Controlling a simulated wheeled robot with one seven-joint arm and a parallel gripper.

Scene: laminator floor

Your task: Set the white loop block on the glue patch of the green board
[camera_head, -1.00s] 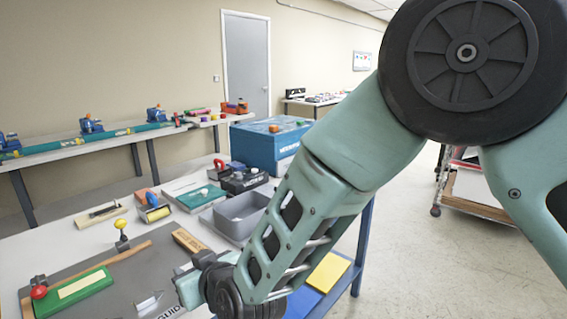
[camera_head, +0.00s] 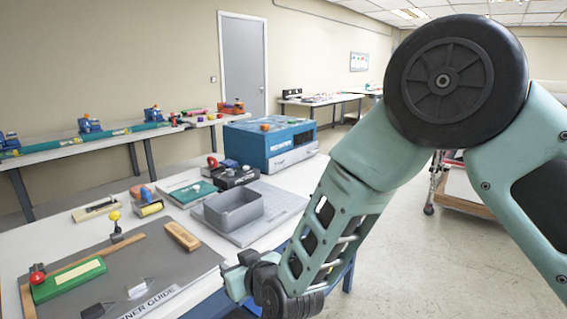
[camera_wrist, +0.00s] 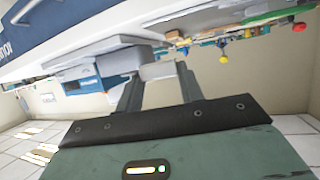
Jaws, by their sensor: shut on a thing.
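The green board (camera_head: 68,280) lies at the left front of the bench, on a dark grey mat. Its cream glue patch (camera_head: 80,272) faces up and looks bare. A red-knobbed holder (camera_head: 38,274) stands at its left end. My gripper (camera_wrist: 158,78) is shut on a pale block, the white loop block (camera_wrist: 163,71), between its two dark fingers in the wrist view. The block's loop side cannot be made out. In the head view my wrist is at the bench's right front edge, apart from the board; the fingertips and block are hidden there.
The mat (camera_head: 165,265) also bears a wooden block (camera_head: 182,236), a yellow-knobbed post (camera_head: 116,225) and small grey pieces (camera_head: 138,289). A grey tray (camera_head: 234,208) and blue laminator (camera_head: 270,144) stand behind. Open floor lies to the right.

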